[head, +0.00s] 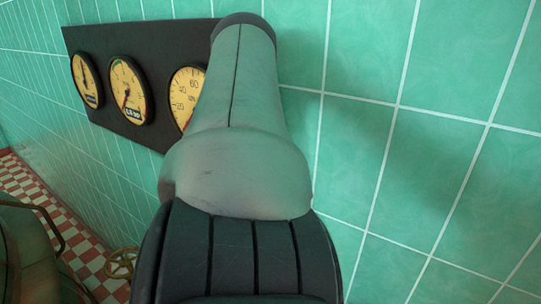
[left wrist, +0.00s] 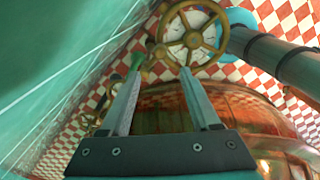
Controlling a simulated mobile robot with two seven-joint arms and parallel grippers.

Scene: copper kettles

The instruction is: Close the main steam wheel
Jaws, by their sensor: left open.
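A brass spoked handwheel (left wrist: 193,35) is at the top of the left wrist view, beyond my fingertips. My left gripper (left wrist: 160,72) is open, its two fingers apart, with nothing seen between them. The right finger's tip appears just below the wheel's lower rim; I cannot tell whether they touch. In the head view a brass wheel (head: 122,262) shows small at the lower left, partly hidden by my arm; I cannot tell whether it is the same one. My right gripper is in neither view.
A black panel (head: 150,28) with yellow gauges hangs on the green tiled wall (head: 420,130). A large copper kettle (left wrist: 235,115) lies beyond my left gripper, and a dark pipe (left wrist: 275,55) runs at the right. The floor is red and white checked. My arm blocks much of the head view.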

